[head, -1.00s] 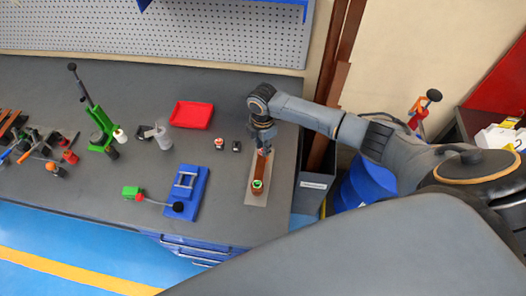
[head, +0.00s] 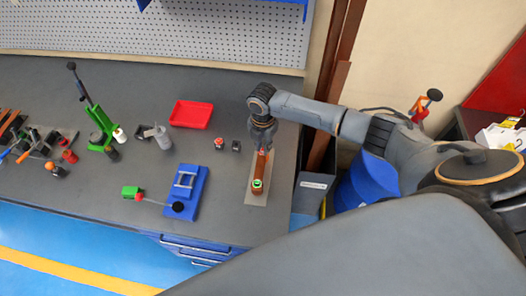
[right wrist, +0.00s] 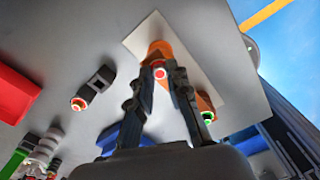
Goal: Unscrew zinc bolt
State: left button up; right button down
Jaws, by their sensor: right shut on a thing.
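A copper-coloured busbar (head: 258,172) lies on a light metal plate (head: 252,197) at the table's right end. A green-ringed bolt head (head: 257,184) sits at its near end; the green ring also shows in the right wrist view (right wrist: 208,116). My right gripper (head: 262,150) points down at the far end of the bar. In the right wrist view my right gripper (right wrist: 161,74) has its fingers closed around a small red-ringed piece with a pale centre, the zinc bolt (right wrist: 160,73). Its thread is hidden. My left gripper is out of view.
A red tray (head: 192,114), two small dark pieces (head: 219,144), a blue fixture (head: 186,190) and a green lever press (head: 101,135) stand to the left on the table. A grey bin (head: 308,192) and a blue barrel (head: 368,182) stand beyond its right edge.

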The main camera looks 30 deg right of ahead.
jog(key=shift+n, duration=0.5)
jog(key=n, duration=0.5)
jog(key=shift+b, duration=0.4)
jog(key=shift+n, duration=0.3)
jog(key=n+b, duration=0.1)
jog(key=n, duration=0.2)
jog(key=shift+n, duration=0.3)
jog(key=shift+s+n, duration=0.1)
jog(key=shift+n, duration=0.8)
jog(key=n+b, duration=0.1)
jog(key=n, duration=0.2)
jog(key=shift+d+n, duration=0.1)
jog(key=shift+n, duration=1.3)
